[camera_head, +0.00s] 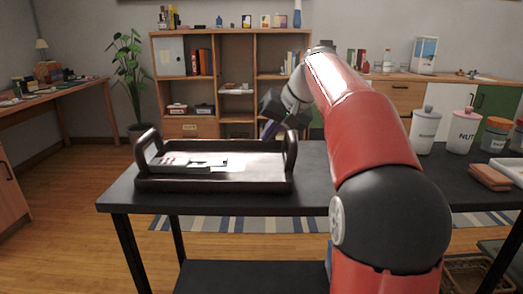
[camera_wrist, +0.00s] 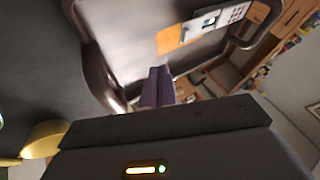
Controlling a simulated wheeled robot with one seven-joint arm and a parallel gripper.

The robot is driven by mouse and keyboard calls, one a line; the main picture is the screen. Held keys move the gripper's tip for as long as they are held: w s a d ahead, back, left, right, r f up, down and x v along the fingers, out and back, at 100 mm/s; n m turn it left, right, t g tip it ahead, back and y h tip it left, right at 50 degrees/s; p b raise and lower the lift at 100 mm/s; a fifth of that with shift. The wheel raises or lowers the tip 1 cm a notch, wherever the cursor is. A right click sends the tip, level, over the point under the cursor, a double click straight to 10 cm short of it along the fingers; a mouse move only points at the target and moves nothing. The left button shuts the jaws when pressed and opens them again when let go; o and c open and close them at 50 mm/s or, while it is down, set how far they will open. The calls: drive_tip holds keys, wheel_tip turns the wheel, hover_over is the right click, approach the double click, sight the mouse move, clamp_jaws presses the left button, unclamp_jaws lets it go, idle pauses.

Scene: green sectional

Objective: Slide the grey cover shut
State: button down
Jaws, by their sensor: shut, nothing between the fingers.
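A small flat object with a grey plate (camera_wrist: 208,23) and an orange-brown part (camera_wrist: 170,39) lies in the dark tray (camera_wrist: 97,72) in the wrist view. The plate has a round dark mark and a patch of small marks; I take it for the grey cover. In the head view the flat object (camera_head: 192,162) is pale and lies on the left half of the tray (camera_head: 215,185). My gripper (camera_head: 267,131) is shut and empty, behind the tray's right handle. Its purple fingers (camera_wrist: 158,84) show in the wrist view, apart from the plate.
The tray's two raised handles (camera_head: 148,146) (camera_head: 291,152) stand at its ends. Lidded jars (camera_head: 464,131) and brown folded items (camera_head: 490,177) stand on the table at the right. A wooden shelf (camera_head: 220,125) stands behind. The table's left end is clear.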

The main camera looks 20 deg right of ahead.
sight(210, 161)
drive_tip(key=b+x, duration=0.1)
drive_tip(key=x, duration=0.9)
drive_tip(key=shift+a, duration=0.1)
drive_tip(key=shift+w+a+r, duration=0.1)
drive_tip(key=shift+w+a, duration=0.05)
drive_tip(key=shift+a, duration=0.45)
drive_tip(key=shift+w+a+r, duration=0.1)
drive_tip(key=shift+w+a, duration=0.1)
drive_tip(key=shift+a, duration=0.4)
drive_tip(key=shift+w+a+f, duration=0.1)
drive_tip(key=shift+w+a, duration=0.1)
drive_tip(key=shift+a, duration=0.45)
drive_tip(key=a+p, duration=0.1)
drive_tip(key=w+a+p, duration=0.1)
drive_tip(key=a, duration=0.1)
drive_tip(key=a+p, duration=0.1)
drive_tip(key=a, duration=0.1)
drive_tip(key=shift+w+a, duration=0.2)
drive_tip(key=shift+w, duration=0.2)
drive_tip(key=shift+a, duration=0.1)
